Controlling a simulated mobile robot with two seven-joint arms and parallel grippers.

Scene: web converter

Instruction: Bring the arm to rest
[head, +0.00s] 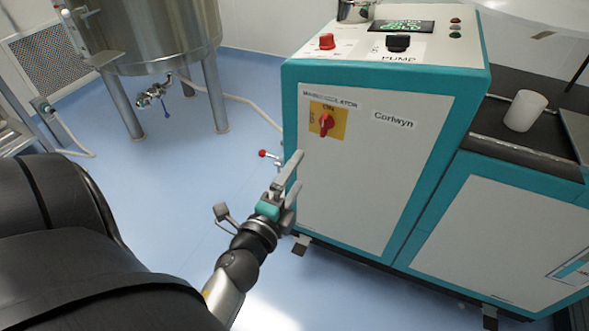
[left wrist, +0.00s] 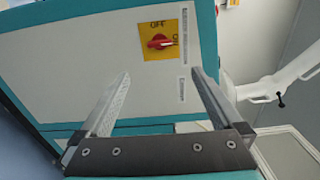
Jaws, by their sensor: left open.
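My left gripper (head: 291,178) is open and empty in front of the machine cabinet's white front panel. In the left wrist view its two fingers (left wrist: 160,95) stand apart with nothing between them. A red rotary switch (head: 326,123) on a yellow plate, labelled as the main isolator, is on the cabinet above and right of the fingertips. The switch also shows in the left wrist view (left wrist: 160,42), beyond the fingers and apart from them. My left arm comes in from the lower left. My right gripper is not in view.
The teal and white cabinet (head: 375,180) stands close ahead, with a pump knob (head: 398,43) and a red knob (head: 327,41) on top. A steel tank (head: 150,35) on legs stands at the back left. A white roll (head: 525,110) sits at right. Blue floor is open at left.

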